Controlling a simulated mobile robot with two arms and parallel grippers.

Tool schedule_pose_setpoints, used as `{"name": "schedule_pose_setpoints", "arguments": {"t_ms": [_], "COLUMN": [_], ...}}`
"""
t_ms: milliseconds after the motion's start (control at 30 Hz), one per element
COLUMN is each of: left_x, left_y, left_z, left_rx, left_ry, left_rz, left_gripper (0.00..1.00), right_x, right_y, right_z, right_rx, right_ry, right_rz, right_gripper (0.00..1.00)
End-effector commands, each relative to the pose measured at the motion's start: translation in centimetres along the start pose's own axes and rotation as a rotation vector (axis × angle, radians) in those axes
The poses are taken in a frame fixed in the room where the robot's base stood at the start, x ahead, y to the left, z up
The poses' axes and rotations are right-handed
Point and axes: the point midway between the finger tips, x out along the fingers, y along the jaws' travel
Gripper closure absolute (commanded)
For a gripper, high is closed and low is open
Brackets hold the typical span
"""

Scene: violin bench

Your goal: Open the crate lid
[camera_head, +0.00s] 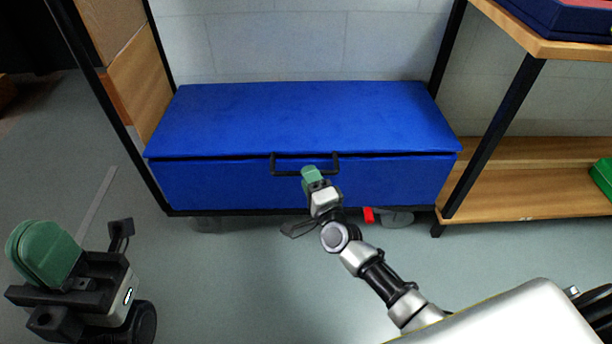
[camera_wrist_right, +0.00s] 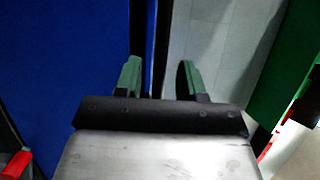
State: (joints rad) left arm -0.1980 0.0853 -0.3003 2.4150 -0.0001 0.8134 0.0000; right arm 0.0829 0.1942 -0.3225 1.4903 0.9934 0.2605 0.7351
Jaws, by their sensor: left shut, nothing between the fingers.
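The blue crate (camera_head: 225,185) stands low in a rack, its blue lid (camera_head: 300,115) down, with a thin dark seam along the front edge. A black bar handle (camera_head: 273,163) is on the upper front. My right gripper (camera_head: 311,174) is at the handle's middle, in front of the crate, and hides part of it. In the right wrist view my right gripper (camera_wrist_right: 160,80) has its green fingers apart, with blue surface and a dark strip between them. Whether a finger touches the handle cannot be told. My left gripper (camera_head: 45,252) is shut and empty, away from the crate at lower left.
Black rack posts (camera_head: 490,145) flank the crate. A wooden shelf (camera_head: 540,195) on the right holds a green object (camera_head: 602,175). A small red part (camera_head: 369,215) shows under the crate's front. The grey floor (camera_head: 240,270) in front is clear apart from my arms.

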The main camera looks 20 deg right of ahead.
Motion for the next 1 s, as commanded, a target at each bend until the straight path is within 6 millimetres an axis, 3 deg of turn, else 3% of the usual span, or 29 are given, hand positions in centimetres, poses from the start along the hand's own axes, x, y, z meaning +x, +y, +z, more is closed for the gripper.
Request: {"name": "schedule_pose_setpoints", "arguments": {"t_ms": [200,500,767,1000], "left_x": [0.2,0.3,0.3,0.3], "left_y": [0.0,0.0,0.0,0.0], "left_z": [0.2,0.2,0.2,0.2], "left_rx": [0.002,0.002,0.002,0.002], "left_ry": [0.019,0.018,0.019,0.02], "left_rz": [0.007,0.008,0.008,0.008], "left_gripper": [1.0,1.0,1.0,1.0], "right_x": [2.0,2.2,2.2,2.2], "right_y": [0.1,0.1,0.1,0.1], "right_z": [0.0,0.0,0.0,0.0], "right_rx": [-0.001,-0.002,-0.002,-0.002], "right_ry": [0.0,0.0,-0.001,-0.001], "right_rz": [0.001,0.002,0.002,0.002], "right_gripper": [0.61,0.61,0.99,1.0]}}
